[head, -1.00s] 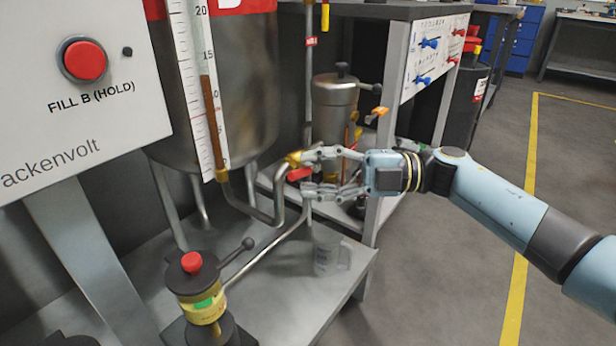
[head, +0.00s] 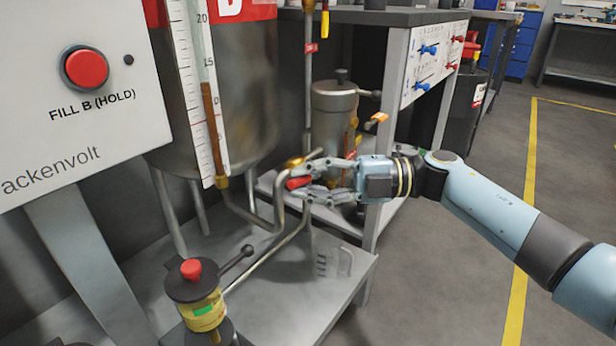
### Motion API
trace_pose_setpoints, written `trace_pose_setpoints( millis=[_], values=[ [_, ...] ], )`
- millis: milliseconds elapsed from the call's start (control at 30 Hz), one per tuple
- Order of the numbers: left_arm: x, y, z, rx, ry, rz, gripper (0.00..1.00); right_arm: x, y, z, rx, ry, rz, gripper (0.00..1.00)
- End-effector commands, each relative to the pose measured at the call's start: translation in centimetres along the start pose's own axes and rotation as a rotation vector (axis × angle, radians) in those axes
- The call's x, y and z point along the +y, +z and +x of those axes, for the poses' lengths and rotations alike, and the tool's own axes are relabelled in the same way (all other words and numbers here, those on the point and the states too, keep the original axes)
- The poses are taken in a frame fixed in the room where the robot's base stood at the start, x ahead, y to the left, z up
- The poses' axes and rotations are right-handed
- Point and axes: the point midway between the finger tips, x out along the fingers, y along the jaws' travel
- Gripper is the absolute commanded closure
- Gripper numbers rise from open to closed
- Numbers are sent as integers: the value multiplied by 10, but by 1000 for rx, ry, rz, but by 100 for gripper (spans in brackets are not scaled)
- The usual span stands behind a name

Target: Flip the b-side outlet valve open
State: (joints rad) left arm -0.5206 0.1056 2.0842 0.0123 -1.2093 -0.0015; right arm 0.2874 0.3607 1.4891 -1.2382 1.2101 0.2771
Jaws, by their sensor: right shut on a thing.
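The b-side outlet valve shows as a brass body (head: 294,162) at the end of the bent metal pipe from tank B (head: 235,100). Its red lever (head: 298,183) sits just below the brass body. My right gripper (head: 303,180) reaches in from the right, shut on the red lever, with one finger above it and one below. The fingers partly hide the lever and the valve. My left gripper is not in view.
A clear measuring jug (head: 335,262) stands on the metal shelf (head: 280,305) below the valve. A panel with a red FILL B button (head: 86,68) is at left. A yellow fixture with a red knob (head: 196,295) stands in front. A metal canister (head: 334,115) is behind.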

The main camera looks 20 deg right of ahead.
Motion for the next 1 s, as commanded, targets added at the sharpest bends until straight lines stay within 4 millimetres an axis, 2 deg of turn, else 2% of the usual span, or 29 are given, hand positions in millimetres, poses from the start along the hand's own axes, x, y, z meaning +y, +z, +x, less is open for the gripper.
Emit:
trace_pose_setpoints(
  millis=[33,200,500,533,700,1000],
  values=[
    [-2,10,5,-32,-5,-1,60,3,-1,0,-11,-31,-44,100],
    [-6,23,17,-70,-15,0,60,-4,0,0,-42,-120,-166,100],
    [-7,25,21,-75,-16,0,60,-9,1,0,-45,-132,-179,100],
    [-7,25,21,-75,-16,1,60,-9,1,0,-45,-132,-179,84],
    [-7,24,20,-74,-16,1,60,-9,1,0,-45,-131,-178,63],
    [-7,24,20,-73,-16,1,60,-8,1,-2,-45,-131,-179,63]
  ],
)
